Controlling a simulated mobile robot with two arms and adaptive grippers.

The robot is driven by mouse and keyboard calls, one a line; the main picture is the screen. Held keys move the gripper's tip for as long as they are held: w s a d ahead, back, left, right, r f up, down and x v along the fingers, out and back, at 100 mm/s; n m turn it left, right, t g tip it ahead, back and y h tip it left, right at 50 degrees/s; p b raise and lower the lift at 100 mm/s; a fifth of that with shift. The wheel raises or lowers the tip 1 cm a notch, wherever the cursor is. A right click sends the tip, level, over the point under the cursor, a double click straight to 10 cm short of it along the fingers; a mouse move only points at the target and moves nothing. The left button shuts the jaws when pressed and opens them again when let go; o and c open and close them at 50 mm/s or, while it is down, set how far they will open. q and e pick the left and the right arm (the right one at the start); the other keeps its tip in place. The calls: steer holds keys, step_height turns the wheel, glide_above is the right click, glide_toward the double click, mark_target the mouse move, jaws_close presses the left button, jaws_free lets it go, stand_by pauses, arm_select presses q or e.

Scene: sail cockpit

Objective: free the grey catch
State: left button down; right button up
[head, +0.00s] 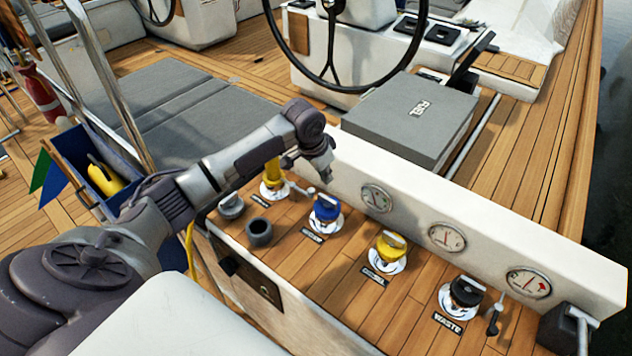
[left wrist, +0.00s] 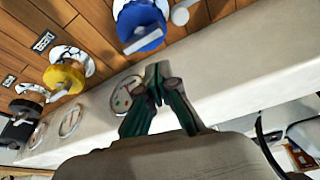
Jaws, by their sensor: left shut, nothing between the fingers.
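My left gripper (head: 322,178) is at the end of the arm that reaches over the console's left part. In the left wrist view its dark green fingers (left wrist: 160,78) are shut and empty, close to the pale coaming. I cannot say for certain which part is the grey catch. A small grey piece (head: 308,190) stands beside the blue filler cap (head: 326,210), close to my gripper; a light grey round piece beside that cap also shows in the left wrist view (left wrist: 181,15). The fingers appear apart from it. My right gripper is not in view.
Yellow (head: 390,246) and black (head: 466,292) caps stand along the wooden deck. A dark lever (head: 495,314) is beside the black one. Round gauges (head: 447,237) sit in the white coaming (head: 480,215). A grey box (head: 410,118) lies behind it.

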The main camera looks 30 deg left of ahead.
arm_select(q)
steer(key=shift+n, duration=0.5)
steer(key=a+r, duration=0.1)
steer(key=w+a+r, duration=0.2)
steer(key=shift+a+r, duration=0.3)
steer(key=shift+a, duration=0.1)
step_height(320, 180, down, 10)
steer(key=p, duration=0.3)
steer(key=shift+s, duration=0.35)
steer(key=shift+r, duration=0.1)
steer(key=shift+s, duration=0.1)
